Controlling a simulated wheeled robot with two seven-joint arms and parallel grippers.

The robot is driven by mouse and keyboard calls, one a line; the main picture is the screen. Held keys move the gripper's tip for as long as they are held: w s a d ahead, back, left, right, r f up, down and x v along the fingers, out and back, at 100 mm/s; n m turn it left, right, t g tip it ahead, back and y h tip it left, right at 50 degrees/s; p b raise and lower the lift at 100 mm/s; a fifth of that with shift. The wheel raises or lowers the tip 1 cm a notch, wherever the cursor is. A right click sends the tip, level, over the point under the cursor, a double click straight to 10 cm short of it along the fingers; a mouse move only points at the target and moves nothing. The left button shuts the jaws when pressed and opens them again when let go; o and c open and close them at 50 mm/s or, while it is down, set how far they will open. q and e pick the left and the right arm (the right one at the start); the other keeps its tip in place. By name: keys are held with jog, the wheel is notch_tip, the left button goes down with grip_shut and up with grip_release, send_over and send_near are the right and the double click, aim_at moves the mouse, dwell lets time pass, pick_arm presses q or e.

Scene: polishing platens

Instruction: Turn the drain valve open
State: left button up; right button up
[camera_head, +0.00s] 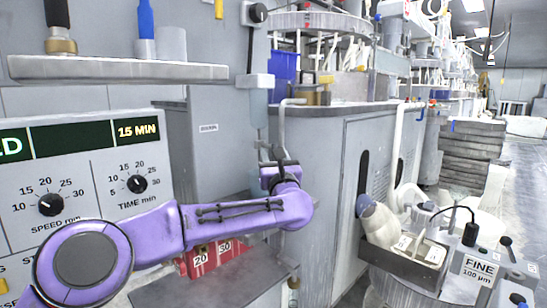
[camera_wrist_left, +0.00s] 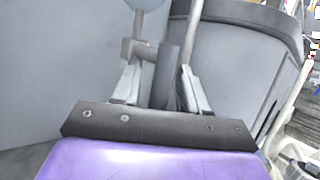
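My left gripper (camera_head: 278,168) is at the end of the purple arm, beside the grey cabinet's left edge. In the left wrist view its two fingers (camera_wrist_left: 160,90) stand apart. A dark grey cylindrical piece (camera_wrist_left: 166,68) shows between or just beyond them, joined to a short grey crosspiece (camera_wrist_left: 138,50). I cannot tell whether the fingers touch it. A pale upright pipe (camera_wrist_left: 193,28) rises behind the right finger; a bent pipe (camera_head: 283,118) also stands above the gripper in the head view. The drain valve is not clearly identifiable; the gripper partly hides these fittings. My right gripper is out of view.
A control panel (camera_head: 90,160) with dials stands at left, below a grey shelf (camera_head: 120,70). The grey cabinet (camera_head: 335,190) is close on the right. A caddy (camera_head: 400,262) and a FINE-labelled box (camera_head: 478,264) stand at lower right.

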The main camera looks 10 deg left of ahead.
pick_arm(q)
jog(key=v, duration=0.9)
jog(key=shift+s+d+f+p, duration=0.15)
jog(key=shift+s+p, duration=0.05)
jog(key=shift+p, duration=0.15)
jog(key=shift+s+d+f, duration=0.15)
jog(key=shift+s+f, duration=0.05)
jog(key=shift+s, duration=0.25)
